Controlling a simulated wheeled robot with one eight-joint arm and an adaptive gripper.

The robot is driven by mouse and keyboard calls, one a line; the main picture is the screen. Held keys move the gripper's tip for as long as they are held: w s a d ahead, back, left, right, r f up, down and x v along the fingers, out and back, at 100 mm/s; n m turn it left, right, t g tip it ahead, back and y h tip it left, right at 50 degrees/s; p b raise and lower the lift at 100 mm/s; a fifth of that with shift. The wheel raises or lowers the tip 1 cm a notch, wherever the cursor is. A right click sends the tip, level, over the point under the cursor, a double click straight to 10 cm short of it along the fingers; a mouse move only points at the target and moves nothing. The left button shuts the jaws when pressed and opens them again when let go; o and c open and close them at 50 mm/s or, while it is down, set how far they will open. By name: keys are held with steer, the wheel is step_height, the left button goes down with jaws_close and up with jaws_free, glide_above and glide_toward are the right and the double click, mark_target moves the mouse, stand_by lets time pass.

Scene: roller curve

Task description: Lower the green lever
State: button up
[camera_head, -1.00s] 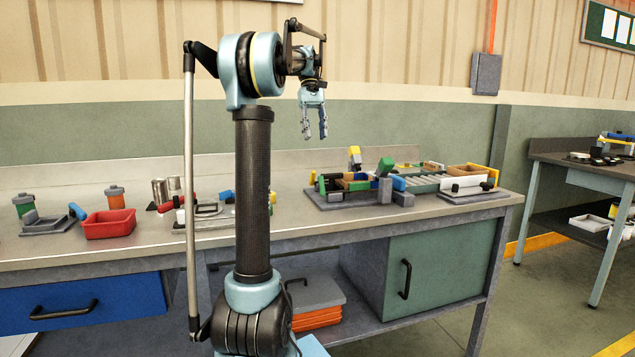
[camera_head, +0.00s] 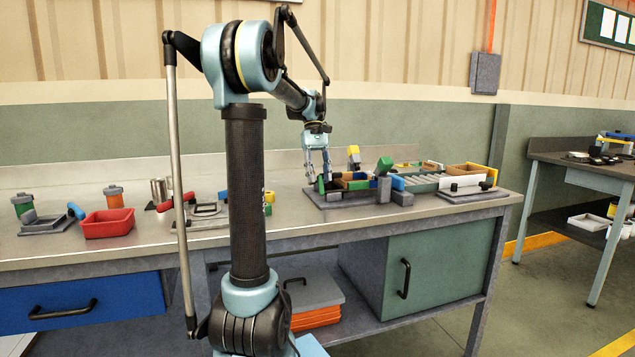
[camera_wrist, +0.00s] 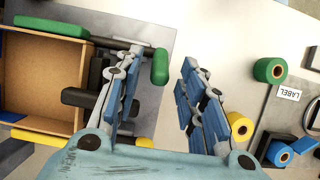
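A fixture on a grey plate (camera_head: 345,200) stands on the bench at the right. A green-ended handle on a dark rod (camera_wrist: 160,66) shows in the wrist view; in the head view a small green piece (camera_head: 321,184) shows at the fixture's left end. A larger green block (camera_head: 385,165) stands raised at its front right; which green part is the lever I cannot tell for sure. My gripper (camera_head: 318,170) points down over the left end. In the wrist view my gripper (camera_wrist: 159,75) is open, with the green-ended handle between its fingertips, nearer the left finger; contact is unclear.
A wooden-bottomed tray (camera_wrist: 40,80) lies left of the fingers. A yellow-topped upright (camera_head: 354,157) rises behind the fixture. A red bin (camera_head: 108,224) stands further left.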

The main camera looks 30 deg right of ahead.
steer(key=shift+x, duration=0.85)
jaws_close()
